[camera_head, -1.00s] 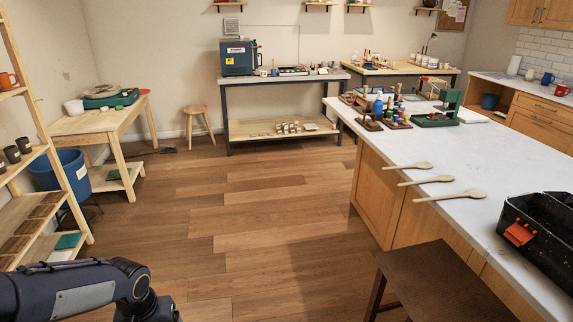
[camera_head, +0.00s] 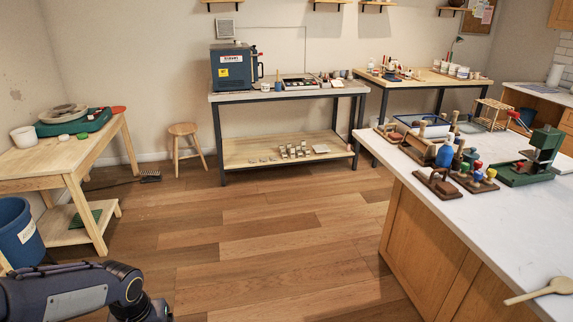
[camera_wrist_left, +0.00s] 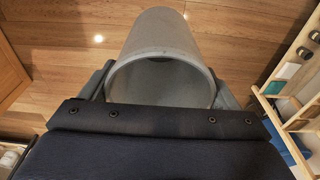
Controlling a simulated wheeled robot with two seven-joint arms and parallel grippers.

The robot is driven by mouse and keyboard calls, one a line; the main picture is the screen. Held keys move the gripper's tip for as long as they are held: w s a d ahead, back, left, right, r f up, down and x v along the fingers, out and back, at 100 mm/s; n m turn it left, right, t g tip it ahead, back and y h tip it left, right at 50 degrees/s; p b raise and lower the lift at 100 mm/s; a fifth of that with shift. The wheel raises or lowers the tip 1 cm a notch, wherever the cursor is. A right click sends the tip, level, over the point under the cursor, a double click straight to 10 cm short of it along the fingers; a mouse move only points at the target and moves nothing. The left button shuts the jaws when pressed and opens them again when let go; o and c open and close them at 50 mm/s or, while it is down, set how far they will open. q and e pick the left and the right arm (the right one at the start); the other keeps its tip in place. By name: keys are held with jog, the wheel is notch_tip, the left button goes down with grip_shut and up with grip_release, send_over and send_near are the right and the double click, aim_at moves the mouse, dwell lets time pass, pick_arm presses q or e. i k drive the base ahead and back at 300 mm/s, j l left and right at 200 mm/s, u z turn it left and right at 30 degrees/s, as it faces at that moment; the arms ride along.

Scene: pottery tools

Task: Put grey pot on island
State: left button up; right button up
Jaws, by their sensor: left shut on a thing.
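The grey pot (camera_wrist_left: 162,42) shows in the left wrist view, its round open mouth facing the camera. My left gripper (camera_wrist_left: 160,90) is shut on it, with a finger at each side of the pot and its lower part hidden behind the dark gripper body. Wooden floor lies beyond the pot. In the head view my left arm comes in at the bottom left; its gripper and the pot are out of that view. The island (camera_head: 500,230) stands at the right, with a white top and wooden sides. My right gripper is in neither view.
On the island are stamps and wooden tools (camera_head: 455,165), a green press (camera_head: 535,160) and a wooden spoon (camera_head: 545,290). A work table (camera_head: 75,150) and blue bin (camera_head: 20,235) stand left. A stool (camera_head: 184,130) and kiln bench (camera_head: 285,95) stand behind. The middle floor is clear.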

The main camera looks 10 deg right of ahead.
aim_at(548, 223)
jog(key=i+z, duration=0.25)
jog(key=i, duration=0.2)
jog(key=i+j+z, duration=0.3)
jog(key=i, duration=0.2)
jog(key=i+z, duration=0.15)
jog(key=z, duration=0.25)
jog(key=i+j+z, duration=0.1)
jog(key=z, duration=0.35)
jog(key=i+j+z, duration=0.1)
jog(key=z, duration=0.3)
jog(key=i+j+z, duration=0.1)
jog(key=z, duration=0.3)
jog(key=j+z, duration=0.3)
jog(key=z, duration=0.15)
